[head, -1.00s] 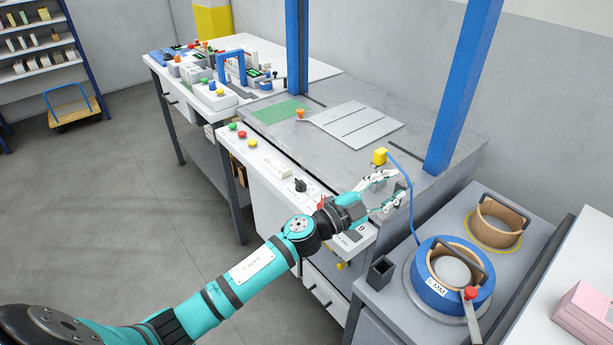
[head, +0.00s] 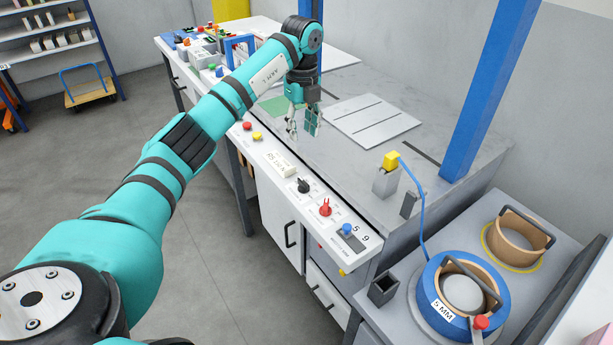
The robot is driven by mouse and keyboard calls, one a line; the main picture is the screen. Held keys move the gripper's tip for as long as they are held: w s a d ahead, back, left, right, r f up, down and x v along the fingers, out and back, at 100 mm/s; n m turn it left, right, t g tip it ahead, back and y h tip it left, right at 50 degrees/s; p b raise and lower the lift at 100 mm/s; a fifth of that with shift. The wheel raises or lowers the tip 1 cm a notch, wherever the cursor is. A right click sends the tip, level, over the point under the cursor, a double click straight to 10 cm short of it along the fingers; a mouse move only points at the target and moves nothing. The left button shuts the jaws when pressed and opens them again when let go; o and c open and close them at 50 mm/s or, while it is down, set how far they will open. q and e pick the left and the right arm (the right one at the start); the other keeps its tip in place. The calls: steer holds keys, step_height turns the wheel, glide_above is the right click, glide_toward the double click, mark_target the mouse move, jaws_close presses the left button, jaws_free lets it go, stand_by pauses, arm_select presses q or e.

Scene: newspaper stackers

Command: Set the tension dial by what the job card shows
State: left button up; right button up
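The labels are too small to tell for certain which knob is the tension dial. My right gripper is out of view.
A yellow-topped block (head: 390,162) with a blue cord stands near the right end. A blue strap coil (head: 440,290) marked 5 MM sits at the lower right.

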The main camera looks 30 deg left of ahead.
mark_target(304, 181)
arm_select(q)
step_height(304, 181, down, 17)
steer(key=shift+d+r+p, duration=0.1)
steer(key=shift+p, duration=0.65)
steer(key=shift+c, duration=0.2)
jaws_close()
